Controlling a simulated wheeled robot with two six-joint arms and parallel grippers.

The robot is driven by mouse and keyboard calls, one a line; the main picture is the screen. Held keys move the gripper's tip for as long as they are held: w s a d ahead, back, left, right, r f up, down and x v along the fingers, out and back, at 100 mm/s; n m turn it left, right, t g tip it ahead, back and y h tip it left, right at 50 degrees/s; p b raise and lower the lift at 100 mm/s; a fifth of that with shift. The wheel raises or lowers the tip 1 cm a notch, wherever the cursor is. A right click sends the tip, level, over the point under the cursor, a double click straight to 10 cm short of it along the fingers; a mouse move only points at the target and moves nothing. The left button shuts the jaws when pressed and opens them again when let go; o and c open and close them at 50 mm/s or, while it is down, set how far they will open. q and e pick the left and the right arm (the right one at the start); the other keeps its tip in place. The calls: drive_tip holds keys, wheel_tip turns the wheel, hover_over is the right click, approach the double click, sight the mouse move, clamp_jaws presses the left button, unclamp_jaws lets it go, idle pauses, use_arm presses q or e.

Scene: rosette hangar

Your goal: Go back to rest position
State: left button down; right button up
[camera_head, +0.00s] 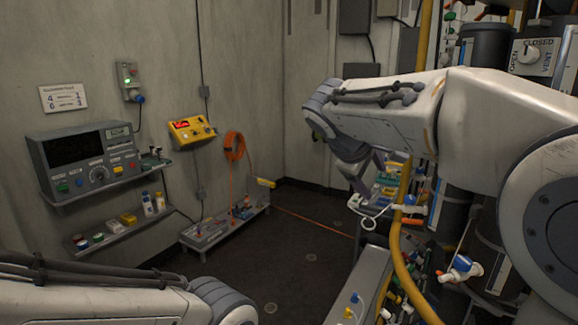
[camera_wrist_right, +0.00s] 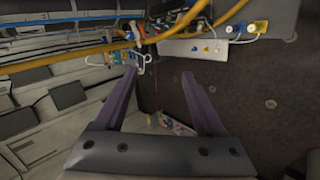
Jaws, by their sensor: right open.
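My right arm reaches in from the right of the head view, raised, with its wrist bent downward. Its right gripper (camera_head: 364,178) is partly hidden behind the wrist. In the right wrist view the right gripper (camera_wrist_right: 159,78) shows two purple fingers spread apart, with nothing between them. The floor and some equipment show beyond the fingers. My left arm lies low across the bottom left corner of the head view. Its gripper is out of the picture.
A grey instrument box (camera_head: 85,160) and a yellow meter (camera_head: 192,130) are on the left wall. A low shelf (camera_head: 225,228) stands below. A yellow hose (camera_head: 396,260) and cluttered equipment crowd the right, close to my right arm. The middle floor (camera_head: 290,255) is mostly clear.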

drive_tip(key=s+a+f+g+y, duration=0.2)
drive_tip(key=s+a+f, duration=0.2)
drive_tip(key=s+f, duration=0.3)
drive_tip(key=s+a+f+m+g+y, duration=0.1)
drive_tip(key=s+a+f, duration=0.3)
drive_tip(key=s+f, duration=0.4)
drive_tip(key=s+a+f+g+y, duration=0.4)
drive_tip(key=s+f, duration=0.4)
drive_tip(key=s, duration=0.9)
drive_tip(key=shift+a, duration=0.15)
